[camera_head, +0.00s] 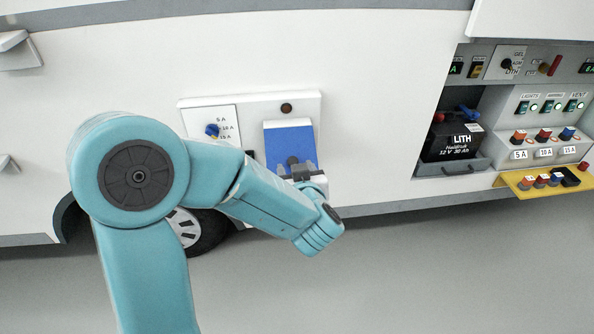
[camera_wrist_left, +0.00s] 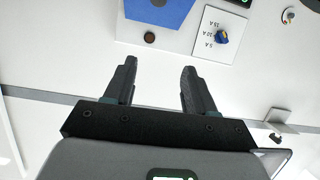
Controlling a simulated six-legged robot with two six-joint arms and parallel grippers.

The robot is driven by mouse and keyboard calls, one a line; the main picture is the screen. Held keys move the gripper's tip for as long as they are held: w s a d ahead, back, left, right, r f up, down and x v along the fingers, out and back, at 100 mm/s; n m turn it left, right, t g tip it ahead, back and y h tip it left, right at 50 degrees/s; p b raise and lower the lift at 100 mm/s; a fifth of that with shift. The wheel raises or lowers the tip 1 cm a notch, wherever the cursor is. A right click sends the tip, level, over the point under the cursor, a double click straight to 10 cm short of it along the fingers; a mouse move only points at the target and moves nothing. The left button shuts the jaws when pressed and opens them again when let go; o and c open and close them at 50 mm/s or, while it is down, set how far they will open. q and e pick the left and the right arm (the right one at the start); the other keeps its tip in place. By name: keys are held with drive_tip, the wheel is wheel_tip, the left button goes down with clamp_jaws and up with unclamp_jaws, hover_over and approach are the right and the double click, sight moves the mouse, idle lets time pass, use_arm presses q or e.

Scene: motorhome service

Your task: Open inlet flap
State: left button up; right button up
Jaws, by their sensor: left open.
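The blue inlet flap (camera_head: 289,138) is on a white plate on the motorhome's side wall. It looks shut, but its lower part is hidden behind my left gripper. My left gripper (camera_head: 301,167) appears in front of the flap's lower edge in the head view; the gap between them is hard to judge. In the left wrist view the fingers of my left gripper (camera_wrist_left: 157,82) are apart with nothing between them. The blue flap (camera_wrist_left: 165,14) is at the top edge there, beyond the fingertips and partly cut off. My right gripper is not in view.
A selector panel (camera_head: 211,126) with a blue knob is left of the flap. A round brown button (camera_head: 286,108) is above it. At right an open bay holds a black battery (camera_head: 452,140), switches, and a yellow tray (camera_head: 530,190) sticking out with several plugs.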

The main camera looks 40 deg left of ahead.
use_arm(q)
drive_tip(key=y, duration=0.1)
drive_tip(key=t+y+b, duration=0.2)
drive_tip(key=t+b, duration=0.1)
drive_tip(key=b, duration=1)
approach(293, 161)
drive_tip(key=shift+m, duration=0.4)
drive_tip(key=p+x, duration=0.3)
drive_tip(key=x, duration=0.5)
drive_tip(key=shift+w+a, duration=0.2)
drive_tip(key=shift+a, duration=0.1)
